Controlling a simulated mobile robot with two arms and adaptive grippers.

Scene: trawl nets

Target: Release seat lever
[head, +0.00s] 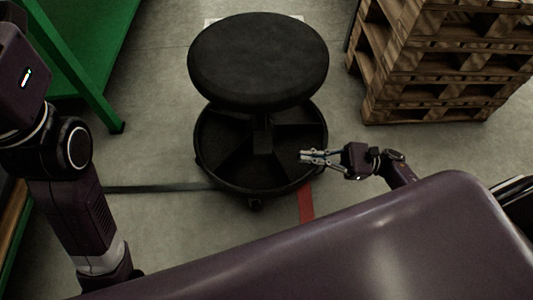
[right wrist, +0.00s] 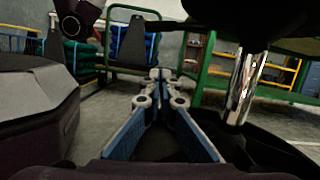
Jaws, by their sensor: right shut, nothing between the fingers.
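A black stool with a round padded seat (head: 258,60) stands on the floor ahead of me. Its round base tray (head: 205,150) is split into compartments. In the right wrist view a chrome post (right wrist: 243,90) rises to the underside of the seat (right wrist: 262,14). A thin dark lever (right wrist: 185,26) sticks out to the left from under the seat. In the head view the seat hides the lever. My right gripper (head: 303,156) is shut and empty over the tray's right side. In the wrist view its fingertips (right wrist: 158,74) are left of the post and appear below the lever, apart from it.
Stacked wooden pallets (head: 440,60) stand at the right. A green metal frame (head: 85,45) is at the left. Green racks and carts (right wrist: 130,38) stand farther back. Grey floor (head: 155,125) is clear between the frame and the stool.

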